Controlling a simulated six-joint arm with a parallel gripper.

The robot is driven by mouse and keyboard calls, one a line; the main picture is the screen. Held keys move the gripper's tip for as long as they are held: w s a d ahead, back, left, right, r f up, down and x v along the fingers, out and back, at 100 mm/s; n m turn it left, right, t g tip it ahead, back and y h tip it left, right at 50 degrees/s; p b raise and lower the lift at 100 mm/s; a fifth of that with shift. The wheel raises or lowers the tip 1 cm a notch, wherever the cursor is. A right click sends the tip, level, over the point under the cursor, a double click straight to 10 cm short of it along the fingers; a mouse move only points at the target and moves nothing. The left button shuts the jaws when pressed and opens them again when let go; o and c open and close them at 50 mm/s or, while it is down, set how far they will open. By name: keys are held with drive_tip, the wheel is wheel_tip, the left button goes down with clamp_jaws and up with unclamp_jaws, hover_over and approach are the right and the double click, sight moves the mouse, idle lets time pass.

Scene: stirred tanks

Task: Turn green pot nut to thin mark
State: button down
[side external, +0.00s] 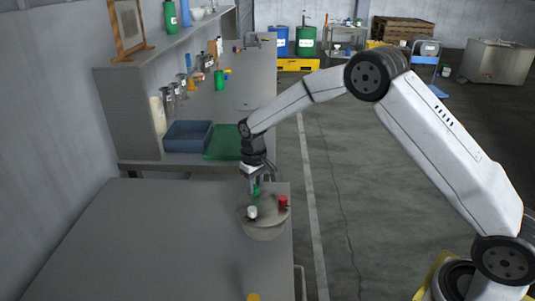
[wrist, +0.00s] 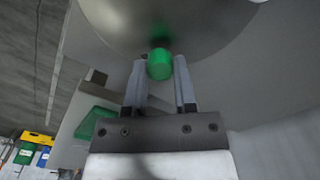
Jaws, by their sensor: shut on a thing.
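The pot (side external: 264,228) is a round grey metal vessel on the near table. Its lid carries a green nut (side external: 256,191), a white nut (side external: 252,212) and a red nut (side external: 284,202). My gripper (side external: 256,184) points down at the far side of the lid, shut on the green nut. In the wrist view, the green nut (wrist: 160,65) sits between my two fingertips (wrist: 159,72), under the shiny curved metal (wrist: 195,22). The thin mark cannot be made out in either view.
The grey near table (side external: 150,235) is mostly clear left of the pot. A yellow thing (side external: 253,297) shows at the bottom edge. Behind, a bench holds a blue bin (side external: 188,136), a green tray (side external: 222,143) and several bottles.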

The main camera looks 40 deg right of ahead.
sight(258, 188)
idle(0.4)
drive_tip(key=shift+c, duration=2.1)
unclamp_jaws()
drive_tip(key=shift+r, duration=0.1)
drive_tip(key=shift+r, duration=3.85)
drive_tip(key=shift+s, duration=0.1)
drive_tip(key=shift+s+d, duration=0.1)
drive_tip(key=shift+s, duration=0.4)
drive_tip(key=s+d+f+t, duration=0.2)
drive_tip(key=s, duration=2.3)
drive_tip(key=shift+t, duration=0.3)
